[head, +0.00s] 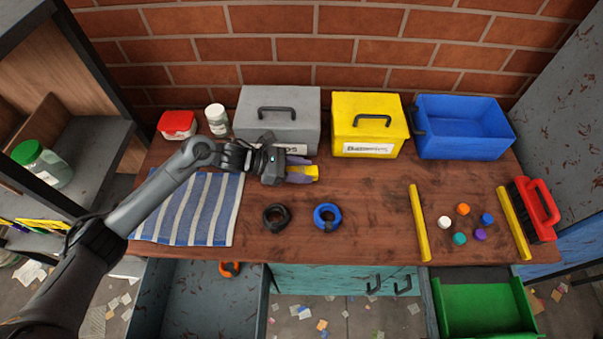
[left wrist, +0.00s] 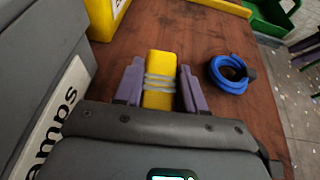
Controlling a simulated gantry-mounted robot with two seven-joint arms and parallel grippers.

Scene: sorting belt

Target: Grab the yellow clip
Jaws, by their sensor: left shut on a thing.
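The yellow clip (head: 304,171) is a small yellow block over the table, in front of the grey toolbox. In the left wrist view the yellow clip (left wrist: 161,68) shows grey bands around it. My left gripper (head: 312,172), with purple fingers, is shut on it, one finger on each side. In the left wrist view my left gripper (left wrist: 160,72) hides the clip's near end. I cannot tell whether the clip touches the table. My right gripper is in neither view.
A grey toolbox (head: 252,102), a yellow toolbox (head: 348,108) and a blue bin (head: 465,148) line the back. Black (head: 268,222) and blue (head: 322,222) cable coils lie in front. Yellow bars (head: 418,225) flank several caps at right. A striped cloth (head: 180,225) lies left.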

